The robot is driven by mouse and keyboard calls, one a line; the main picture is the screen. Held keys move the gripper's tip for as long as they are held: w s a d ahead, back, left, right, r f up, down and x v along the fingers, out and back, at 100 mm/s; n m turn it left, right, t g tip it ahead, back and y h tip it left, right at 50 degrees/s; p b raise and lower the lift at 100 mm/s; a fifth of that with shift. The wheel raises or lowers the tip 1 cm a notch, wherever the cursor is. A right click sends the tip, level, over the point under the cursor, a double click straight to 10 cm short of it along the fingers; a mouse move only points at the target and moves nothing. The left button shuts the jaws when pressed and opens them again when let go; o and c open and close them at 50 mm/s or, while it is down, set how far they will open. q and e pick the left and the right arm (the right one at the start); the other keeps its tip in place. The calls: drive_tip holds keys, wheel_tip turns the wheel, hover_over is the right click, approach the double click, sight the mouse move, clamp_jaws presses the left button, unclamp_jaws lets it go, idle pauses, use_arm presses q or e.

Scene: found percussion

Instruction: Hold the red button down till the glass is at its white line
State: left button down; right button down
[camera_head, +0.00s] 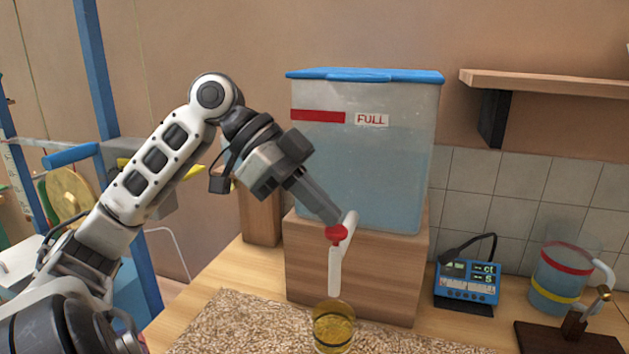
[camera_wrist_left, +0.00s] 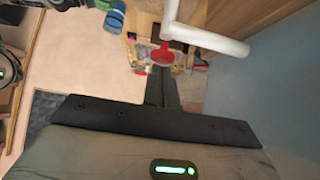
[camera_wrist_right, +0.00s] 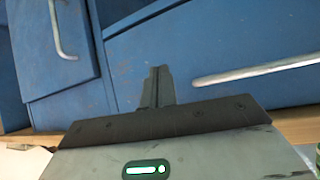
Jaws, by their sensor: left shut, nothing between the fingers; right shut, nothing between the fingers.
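The red button (camera_head: 337,234) sits on the white tap (camera_head: 335,270) of a clear tank (camera_head: 390,170) with a blue lid. My left gripper (camera_head: 335,217) is shut and empty, its tips at the button from above left; I cannot tell whether they press it. The left wrist view also shows the button (camera_wrist_left: 163,54) just beyond the fingertips. A glass (camera_head: 333,328) with yellowish contents stands under the spout. Its white line cannot be made out, nor can a stream. My right gripper (camera_wrist_right: 158,73) is shut and empty, seen only in its own wrist view.
The tank stands on a wooden block (camera_head: 375,290). A blue meter (camera_head: 467,285) and a jug (camera_head: 560,275) with red and yellow bands stand to the right. A shelf (camera_head: 550,82) juts out above. Blue drawers (camera_wrist_right: 200,50) face my right gripper.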

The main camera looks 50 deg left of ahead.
use_arm(q)
drive_tip(key=shift+f, duration=0.15)
use_arm(e)
drive_tip(key=shift+s+d+f, duration=0.1)
drive_tip(key=shift+s+f, duration=0.05)
drive_tip(key=shift+s, duration=0.1)
use_arm(q)
drive_tip(key=shift+f, duration=0.1)
use_arm(e)
drive_tip(key=shift+f, duration=0.1)
